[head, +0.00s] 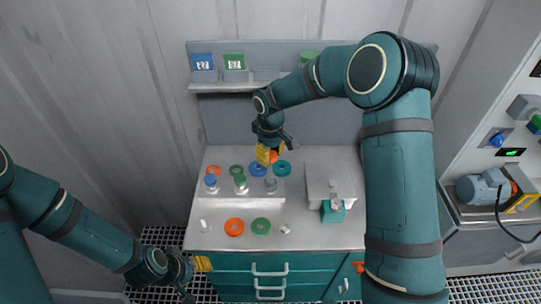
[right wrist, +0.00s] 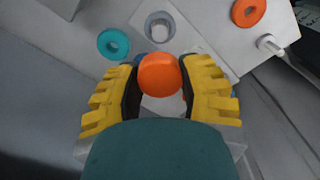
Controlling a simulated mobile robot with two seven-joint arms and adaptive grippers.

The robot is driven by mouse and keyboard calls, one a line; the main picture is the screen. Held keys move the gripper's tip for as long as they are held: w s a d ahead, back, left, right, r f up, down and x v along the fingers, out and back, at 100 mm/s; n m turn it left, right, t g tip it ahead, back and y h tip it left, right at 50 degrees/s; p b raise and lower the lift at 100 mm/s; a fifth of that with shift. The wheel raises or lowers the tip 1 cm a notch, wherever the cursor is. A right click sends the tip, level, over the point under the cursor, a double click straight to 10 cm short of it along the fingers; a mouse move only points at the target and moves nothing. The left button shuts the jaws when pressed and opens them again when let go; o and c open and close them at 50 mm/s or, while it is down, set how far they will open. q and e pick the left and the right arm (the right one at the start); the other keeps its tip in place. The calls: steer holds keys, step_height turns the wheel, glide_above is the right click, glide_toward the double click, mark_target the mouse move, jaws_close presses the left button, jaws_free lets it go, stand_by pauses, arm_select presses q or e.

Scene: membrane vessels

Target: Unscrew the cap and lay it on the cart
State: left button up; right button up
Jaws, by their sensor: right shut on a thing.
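My right gripper (right wrist: 160,82) has its yellow fingers shut on an orange round cap (right wrist: 160,74). In the head view the right gripper (head: 270,155) points down over the back of the grey cart top (head: 305,232), and the orange cap (head: 274,157) partly shows. What is under the cap is hidden, so I cannot tell whether it touches anything. A grey vessel with an open top (head: 270,184) stands on the raised strip just in front; the right wrist view also shows it (right wrist: 160,26). My left gripper (head: 203,264) hangs low by the cart's front left; its opening is unclear.
Blue-topped (head: 211,182) and green-topped (head: 240,182) vessels stand left of the grey one, with coloured rings behind. An orange ring (head: 234,227), a green ring (head: 261,226) and small white pieces lie in front. A grey box (head: 325,178) and teal block (head: 333,212) stand right.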

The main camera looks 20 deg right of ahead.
steer(key=shift+r+p, duration=0.75)
steer(key=shift+r, duration=1.9)
steer(key=s+d+f+b, duration=0.5)
steer(key=s+f+b, duration=0.25)
steer(key=b, duration=0.35)
steer(key=m+b, duration=0.1)
steer(key=b, duration=0.7)
glide_toward(308, 232)
step_height(308, 232, down, 8)
steer(key=b, duration=0.2)
steer(key=shift+b, duration=0.35)
arm_select(q)
step_height(308, 232, down, 21)
steer(key=s, duration=0.1)
steer(key=shift+d, duration=0.3)
arm_select(e)
steer(key=shift+r, duration=0.1)
arm_select(q)
steer(key=shift+r, duration=0.1)
arm_select(e)
steer(key=shift+s, duration=0.1)
